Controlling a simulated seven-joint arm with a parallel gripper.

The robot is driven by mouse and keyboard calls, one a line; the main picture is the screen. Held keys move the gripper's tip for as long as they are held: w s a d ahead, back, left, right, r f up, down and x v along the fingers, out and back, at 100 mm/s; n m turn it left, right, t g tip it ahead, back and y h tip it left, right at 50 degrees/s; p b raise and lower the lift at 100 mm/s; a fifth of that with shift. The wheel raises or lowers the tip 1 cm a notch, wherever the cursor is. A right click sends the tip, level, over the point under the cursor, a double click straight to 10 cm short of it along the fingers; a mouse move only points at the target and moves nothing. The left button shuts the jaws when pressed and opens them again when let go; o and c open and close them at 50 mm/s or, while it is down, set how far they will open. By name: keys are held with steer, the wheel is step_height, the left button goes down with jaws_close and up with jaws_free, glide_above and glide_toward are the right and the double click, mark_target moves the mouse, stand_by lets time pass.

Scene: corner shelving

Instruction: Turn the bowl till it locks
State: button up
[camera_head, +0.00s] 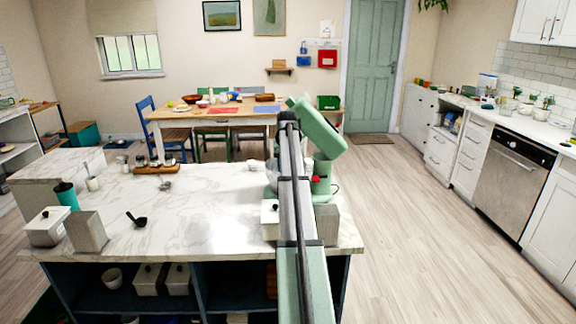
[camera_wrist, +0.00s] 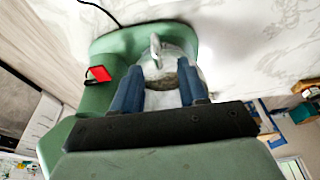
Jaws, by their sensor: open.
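A green stand mixer (camera_head: 321,130) stands at the right end of the marble island, its head tilted up. Its pale metallic bowl (camera_head: 271,169) is mostly hidden behind my arm in the head view. In the wrist view the bowl (camera_wrist: 178,42) sits on the mixer's green base (camera_wrist: 110,45), with a grey handle-like part (camera_wrist: 155,48) facing my gripper. My gripper (camera_wrist: 160,92) is open, its two blue fingers apart and pointing at the bowl. Whether the fingers touch the bowl, and how it sits in the base, I cannot tell.
A white canister (camera_head: 269,220) and a grey block (camera_head: 327,222) stand near the mixer at the island's front edge. A black ladle (camera_head: 136,219) lies to the left. The marble middle (camera_head: 205,215) is clear. A red switch (camera_wrist: 98,73) is on the mixer's side.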

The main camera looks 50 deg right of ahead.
steer(key=shift+s+d+x, duration=0.1)
steer(key=shift+d+x, duration=0.05)
steer(key=shift+x, duration=1.1)
steer(key=shift+s+d+x, duration=0.1)
steer(key=shift+x, duration=1.2)
steer(key=shift+s+d+x, duration=0.1)
steer(key=shift+d+x, duration=0.05)
steer(key=shift+x, duration=1.1)
jaws_close()
steer(key=shift+w, duration=0.1)
